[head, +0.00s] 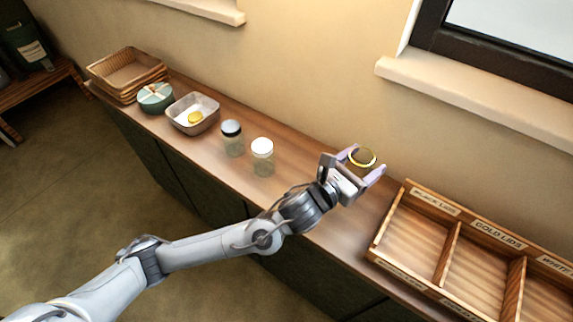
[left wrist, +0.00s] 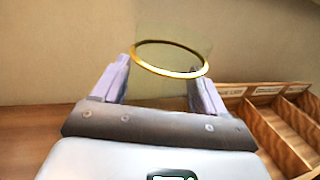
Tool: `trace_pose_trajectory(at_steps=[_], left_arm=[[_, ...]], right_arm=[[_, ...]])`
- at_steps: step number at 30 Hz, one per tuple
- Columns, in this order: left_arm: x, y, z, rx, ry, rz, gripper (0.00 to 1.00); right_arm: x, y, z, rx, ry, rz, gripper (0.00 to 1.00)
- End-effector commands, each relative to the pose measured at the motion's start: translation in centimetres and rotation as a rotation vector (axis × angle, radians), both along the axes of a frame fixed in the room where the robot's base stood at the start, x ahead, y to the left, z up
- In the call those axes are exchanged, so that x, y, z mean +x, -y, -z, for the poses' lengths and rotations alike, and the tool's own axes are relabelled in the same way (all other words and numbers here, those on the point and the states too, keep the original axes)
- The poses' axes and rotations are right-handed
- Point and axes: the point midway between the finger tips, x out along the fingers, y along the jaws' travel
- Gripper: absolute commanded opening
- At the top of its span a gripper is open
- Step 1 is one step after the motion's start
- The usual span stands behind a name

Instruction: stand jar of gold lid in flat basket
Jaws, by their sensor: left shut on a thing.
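My left gripper (head: 364,162) is shut on a round gold-rimmed thing (head: 362,157), held above the right part of the counter. In the left wrist view its gold ring (left wrist: 170,72) shows between the two fingertips, with wall tones inside the ring. A shallow tan woven basket (head: 125,68) sits at the far left end of the counter, on what looks like a stack of similar ones. It looks empty. My right gripper is not in view.
A green round box (head: 155,97) and a grey bin (head: 207,123) with a gold-topped thing (head: 195,117) stand beside the basket. A black-lidded jar (head: 232,137) and a white-lidded jar (head: 262,156) stand mid-counter. A wooden labelled divider tray (head: 452,243) is at right.

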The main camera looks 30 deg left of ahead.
Motion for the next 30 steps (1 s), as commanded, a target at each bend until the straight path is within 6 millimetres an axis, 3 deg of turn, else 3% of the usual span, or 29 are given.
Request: trace_pose_trajectory(at_steps=[16, 22, 30], left_arm=[[1.5, -9.5, 5.7, 0.003, -0.003, -0.003, 0.35], [1.8, -11.0, 6.7, 0.002, -0.002, -0.002, 0.35], [1.8, -11.1, 8.3, 0.0, -0.003, -0.001, 0.35]], right_arm=[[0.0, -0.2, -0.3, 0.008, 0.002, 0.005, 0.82], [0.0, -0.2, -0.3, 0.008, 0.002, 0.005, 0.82], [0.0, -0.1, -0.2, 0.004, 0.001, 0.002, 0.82]])
